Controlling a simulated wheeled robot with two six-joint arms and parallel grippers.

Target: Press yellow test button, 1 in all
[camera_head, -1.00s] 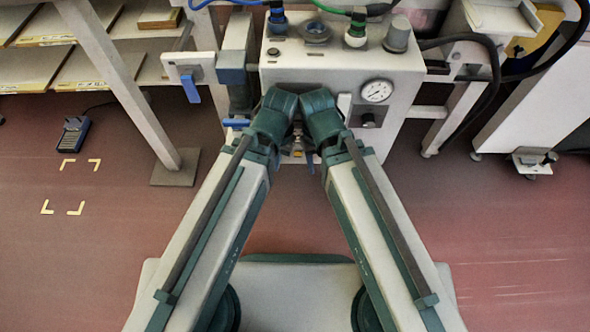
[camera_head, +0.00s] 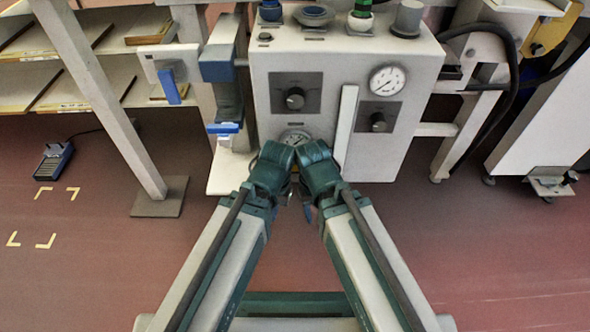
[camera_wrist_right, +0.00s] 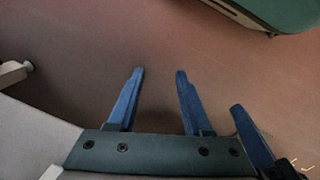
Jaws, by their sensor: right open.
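The cabinet front carries a black knob (camera_head: 295,98), a gauge (camera_head: 387,79) and a second knob (camera_head: 378,122). A post (camera_head: 100,100) and blue foot pedal (camera_head: 54,162) are left.

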